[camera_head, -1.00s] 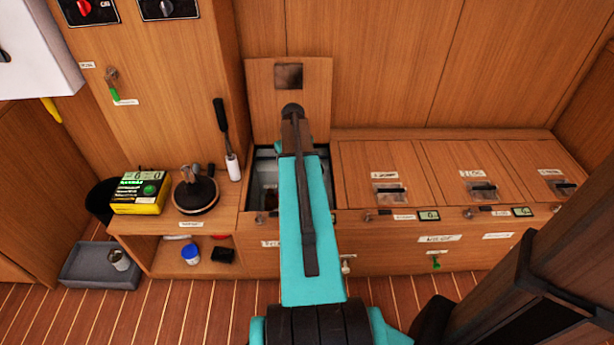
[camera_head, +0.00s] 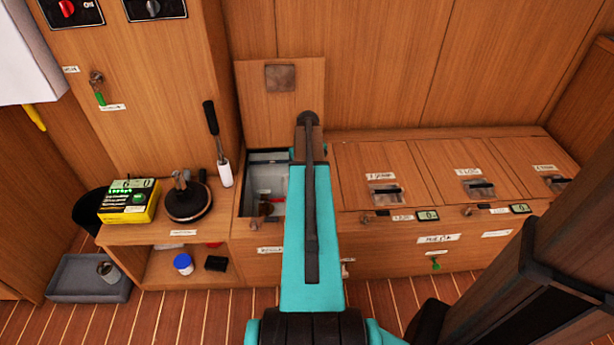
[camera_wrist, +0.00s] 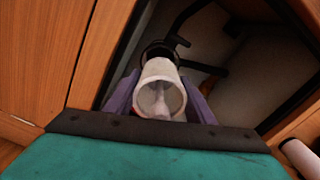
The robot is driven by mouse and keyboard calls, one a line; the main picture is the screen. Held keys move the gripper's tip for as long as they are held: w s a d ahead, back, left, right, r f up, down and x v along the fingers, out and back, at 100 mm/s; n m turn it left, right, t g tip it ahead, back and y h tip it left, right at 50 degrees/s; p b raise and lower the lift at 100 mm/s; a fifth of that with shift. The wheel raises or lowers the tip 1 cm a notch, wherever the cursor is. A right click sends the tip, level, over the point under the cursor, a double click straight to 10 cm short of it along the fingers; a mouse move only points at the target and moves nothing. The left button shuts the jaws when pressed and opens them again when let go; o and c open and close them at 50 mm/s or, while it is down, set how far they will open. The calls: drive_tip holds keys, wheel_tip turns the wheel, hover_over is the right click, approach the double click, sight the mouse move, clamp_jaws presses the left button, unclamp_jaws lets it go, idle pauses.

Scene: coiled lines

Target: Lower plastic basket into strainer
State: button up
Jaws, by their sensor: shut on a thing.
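The plastic basket (camera_wrist: 161,92) is a pale, open-ended cup in the middle of the wrist view. My gripper (camera_wrist: 160,88) has purple fingers on both sides of it and is shut on it. Beyond the basket, the dark round rim of what looks like the strainer (camera_wrist: 158,48) shows inside the open locker. The basket overlaps this rim in the picture, and I cannot tell whether it is inside or above it. In the head view my arm hides the gripper and the basket.
The open locker (camera_head: 266,168) has wooden edges close around my gripper, and its lid (camera_head: 270,105) stands up behind. A black hose (camera_wrist: 195,20) runs beside the strainer. Closed hatches (camera_head: 385,170) lie right; a yellow-black box (camera_head: 130,205) stands on the left shelf.

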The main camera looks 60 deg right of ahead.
drive_tip(key=shift+f+b, duration=2.05)
drive_tip(key=shift+f, duration=0.7)
drive_tip(key=shift+s+p, duration=0.1)
drive_tip(key=shift+p, duration=1.05)
idle(0.4)
drive_tip(key=shift+f+b, duration=0.45)
drive_tip(key=shift+f, duration=1.45)
idle(1.2)
drive_tip(key=shift+r+p, duration=0.35)
drive_tip(key=shift+p, duration=0.1)
